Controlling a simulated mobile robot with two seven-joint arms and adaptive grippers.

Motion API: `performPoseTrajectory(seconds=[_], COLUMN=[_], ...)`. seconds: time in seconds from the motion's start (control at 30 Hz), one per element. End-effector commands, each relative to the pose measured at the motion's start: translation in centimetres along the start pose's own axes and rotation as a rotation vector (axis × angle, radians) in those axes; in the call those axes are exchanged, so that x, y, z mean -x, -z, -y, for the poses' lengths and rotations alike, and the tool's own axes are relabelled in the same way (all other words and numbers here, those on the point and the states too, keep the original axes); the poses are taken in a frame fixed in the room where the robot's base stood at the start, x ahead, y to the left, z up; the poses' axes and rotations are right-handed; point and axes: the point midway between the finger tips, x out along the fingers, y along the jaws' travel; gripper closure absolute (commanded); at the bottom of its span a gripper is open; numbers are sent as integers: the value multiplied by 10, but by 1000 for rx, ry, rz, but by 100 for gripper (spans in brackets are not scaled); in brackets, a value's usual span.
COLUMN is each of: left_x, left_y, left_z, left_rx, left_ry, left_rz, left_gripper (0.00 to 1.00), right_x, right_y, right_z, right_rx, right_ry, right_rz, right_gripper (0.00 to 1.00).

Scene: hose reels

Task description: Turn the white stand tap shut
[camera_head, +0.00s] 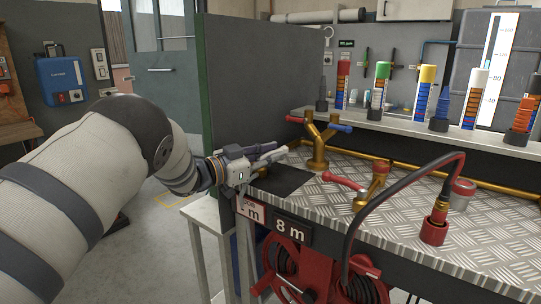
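My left gripper (281,149) reaches in from the left over the near left corner of the bench, its fingers pointing right towards a brass Y-shaped tap (318,150). The fingers lie close together in this view, and their gap is unclear. The Y tap stands upright with a red lever (295,119) on its left branch and a blue lever (340,128) on its right. A lower brass tap (372,188) with a red lever (344,181) stands nearer on the bench. I cannot clearly make out a white lever; my gripper may hide one. My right gripper is out of view.
The bench top (455,235) is metal tread plate. A black hose (385,195) arches from a red-based brass fitting (435,228) over the front edge to red reels (285,270). A grey panel (255,80) rises behind my gripper. Coloured tubes (379,88) stand on the back shelf.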

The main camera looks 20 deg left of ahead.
Motion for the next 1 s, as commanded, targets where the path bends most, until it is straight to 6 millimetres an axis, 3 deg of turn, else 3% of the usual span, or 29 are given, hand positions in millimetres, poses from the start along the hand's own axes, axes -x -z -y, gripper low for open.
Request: performPoseTrajectory(seconds=[0.37, 0.47, 0.8, 1.0], left_x=[3, 18, 104, 121], left_y=[2, 1, 1, 1], left_z=[3, 4, 4, 4], left_rx=[-1, 1, 1, 0], left_ry=[9, 12, 14, 11], left_rz=[-2, -1, -1, -3], left_gripper=[68, 68, 68, 68], right_x=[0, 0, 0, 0], right_y=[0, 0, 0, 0], right_z=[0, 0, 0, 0], right_rx=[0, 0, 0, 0], right_ry=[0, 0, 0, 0], right_rz=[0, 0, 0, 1], right_gripper=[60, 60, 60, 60])
